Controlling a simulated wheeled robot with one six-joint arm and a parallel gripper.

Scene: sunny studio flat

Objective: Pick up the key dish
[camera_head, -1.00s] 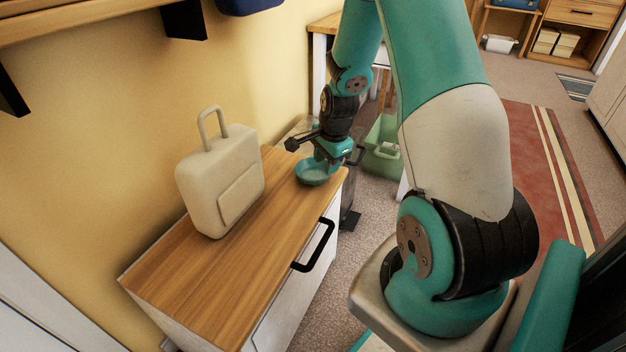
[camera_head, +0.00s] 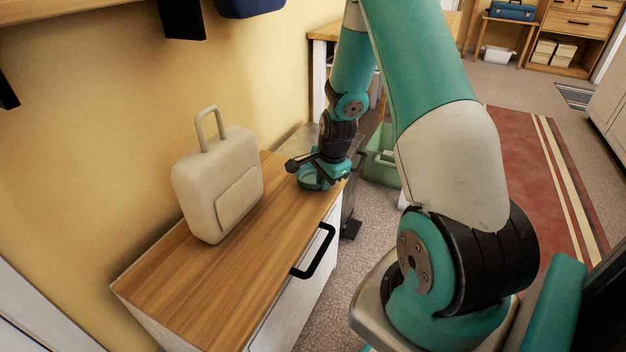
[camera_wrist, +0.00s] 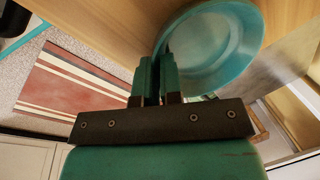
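The key dish is a small round teal bowl (camera_head: 308,182) at the far end of the wooden cabinet top. In the wrist view the dish (camera_wrist: 215,48) fills the upper right and looks empty. My gripper (camera_head: 325,178) is down at the dish, and its arm hides part of the bowl. In the wrist view my gripper's two teal fingers (camera_wrist: 157,62) are close together at the dish's left rim, with the rim running in between them. I cannot tell whether the dish is clear of the wood.
A cream suitcase-shaped object (camera_head: 218,188) stands on the cabinet (camera_head: 215,285) against the yellow wall. The cabinet has a black handle (camera_head: 315,252). A green bin (camera_head: 381,158) stands on the floor beyond. A red striped rug (camera_head: 530,180) lies to the right.

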